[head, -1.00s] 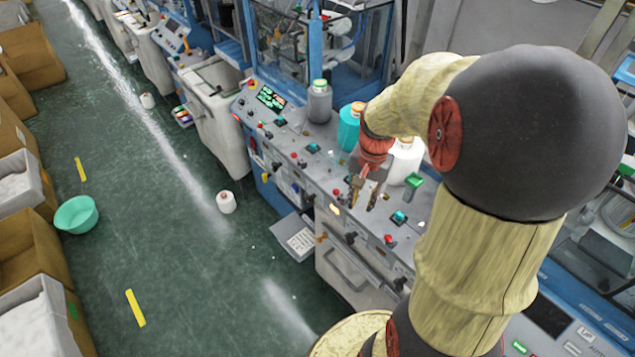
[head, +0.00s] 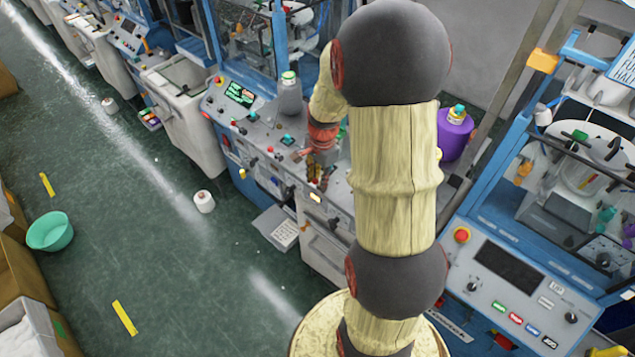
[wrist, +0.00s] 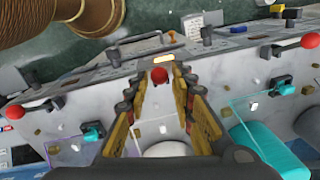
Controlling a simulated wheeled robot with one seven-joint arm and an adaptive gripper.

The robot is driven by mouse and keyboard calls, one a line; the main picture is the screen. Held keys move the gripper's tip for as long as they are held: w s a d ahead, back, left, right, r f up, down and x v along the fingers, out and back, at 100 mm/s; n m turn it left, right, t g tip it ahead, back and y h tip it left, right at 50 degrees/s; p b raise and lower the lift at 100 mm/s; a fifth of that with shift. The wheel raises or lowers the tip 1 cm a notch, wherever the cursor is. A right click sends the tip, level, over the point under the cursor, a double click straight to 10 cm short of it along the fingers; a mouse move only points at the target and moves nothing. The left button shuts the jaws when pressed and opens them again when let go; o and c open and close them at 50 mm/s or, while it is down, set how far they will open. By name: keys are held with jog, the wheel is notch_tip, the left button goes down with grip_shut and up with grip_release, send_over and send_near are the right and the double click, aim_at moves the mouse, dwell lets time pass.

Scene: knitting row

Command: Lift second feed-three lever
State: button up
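The sloped grey control panel (head: 262,150) carries several levers and knobs. In the wrist view a red ball knob (wrist: 160,76) shows between my fingertips; I cannot tell whether they touch it. More red ball knobs stand at the right (wrist: 310,40) and left (wrist: 14,112). Black-handled levers (wrist: 207,37) line the panel's edge. I read no label that tells which is the second feed-three lever. My gripper (head: 319,181) is over the panel, fingers apart with no object held. It also shows in the wrist view (wrist: 160,88). My arm hides part of the panel in the head view.
A grey bottle (head: 289,95) stands on the panel beyond my gripper. Teal switches (wrist: 93,131) and a teal cylinder (wrist: 262,150) are close by. A purple container (head: 455,135) is right of my arm. A white cone (head: 204,201) and green basin (head: 50,231) are on the floor.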

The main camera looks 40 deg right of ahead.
jog(key=shift+w+f, duration=0.15)
jog(key=shift+f, duration=1.25)
jog(key=shift+c, duration=0.9)
jog(key=c, duration=0.4)
grip_shut()
